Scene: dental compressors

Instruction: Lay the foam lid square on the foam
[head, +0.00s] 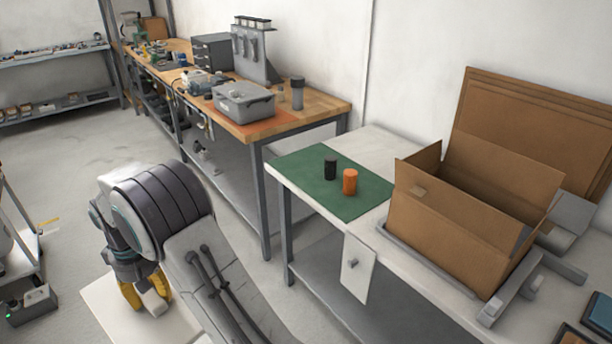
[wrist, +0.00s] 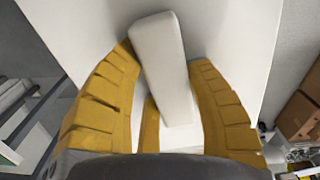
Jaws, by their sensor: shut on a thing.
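The foam lid (head: 103,308) looks like a flat white panel with a raised white bar on it. It is at the lower left in the head view, below my gripper (head: 146,297), and partly hidden by my arm. In the wrist view the yellow fingers of my gripper (wrist: 165,62) are shut on the lid's white bar (wrist: 160,60), with the white panel (wrist: 235,40) spread out behind it. An open cardboard box (head: 445,232) stands at the right in the head view. No foam shows; the box's inside is mostly hidden by its walls.
The box stands on a light bench beside a green mat (head: 312,180) with a black cylinder (head: 330,168) and an orange cylinder (head: 350,181). A wooden workbench (head: 322,104) with a grey bin (head: 243,101) stands behind. Open floor (head: 60,155) lies at the left.

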